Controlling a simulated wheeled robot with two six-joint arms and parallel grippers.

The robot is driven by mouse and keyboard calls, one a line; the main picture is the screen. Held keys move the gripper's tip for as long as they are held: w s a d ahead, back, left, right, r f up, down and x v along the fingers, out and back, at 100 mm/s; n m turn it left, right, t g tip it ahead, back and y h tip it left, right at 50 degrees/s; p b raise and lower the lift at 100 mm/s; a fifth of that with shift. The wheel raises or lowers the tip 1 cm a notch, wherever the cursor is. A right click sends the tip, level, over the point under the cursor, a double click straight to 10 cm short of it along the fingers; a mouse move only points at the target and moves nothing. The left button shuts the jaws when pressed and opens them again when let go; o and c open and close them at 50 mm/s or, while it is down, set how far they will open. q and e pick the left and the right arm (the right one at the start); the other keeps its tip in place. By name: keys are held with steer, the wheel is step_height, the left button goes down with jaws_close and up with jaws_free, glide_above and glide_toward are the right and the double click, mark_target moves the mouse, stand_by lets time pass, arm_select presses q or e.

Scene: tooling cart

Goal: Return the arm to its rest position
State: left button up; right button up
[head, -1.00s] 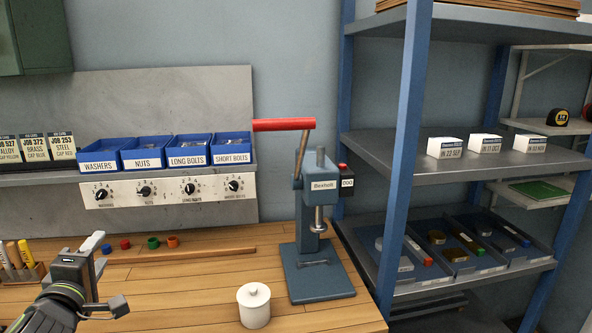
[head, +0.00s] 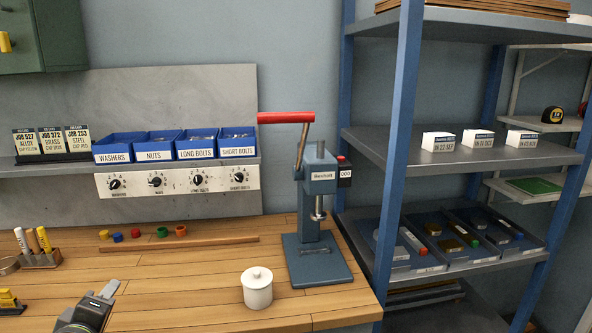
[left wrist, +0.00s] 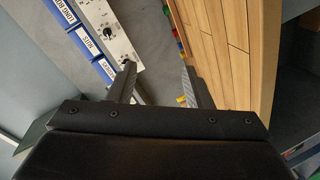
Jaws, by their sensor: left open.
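My left gripper (head: 101,297) is at the bottom left of the head view, over the front of the wooden bench (head: 190,292) and partly cut off by the picture's lower edge. In the left wrist view its two fingers (left wrist: 158,84) stand apart with nothing between them. The bench and the blue bins show tilted beyond the fingers there. My right gripper is in neither view.
A blue press (head: 316,240) with a red handle and a white lidded jar (head: 257,288) stand on the bench. Blue bins (head: 174,149) sit on the back shelf. Marker pens (head: 34,241) stand at the left. A blue rack (head: 398,150) rises at the right.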

arm_select(q)
steer(key=s+d+f+m+g+h, duration=0.1)
steer(key=s+d+f+m+g, duration=0.3)
steer(key=s+f, duration=0.45)
steer(key=s+d+f+m+g+h, duration=0.1)
steer(key=s+d+f+m+g, duration=0.15)
steer(key=s+f+m, duration=0.55)
steer(key=s+d+f+m+g+h, duration=0.1)
steer(key=s+d+f+m+g, duration=0.2)
steer(key=s+f+g, duration=0.5)
step_height(320, 180, down, 25)
steer(key=s+a+t, duration=0.2)
steer(key=s+d+f+g, duration=0.1)
steer(key=s+f, duration=1.4)
steer(key=shift+d+h, duration=0.2)
steer(key=shift+h, duration=0.1)
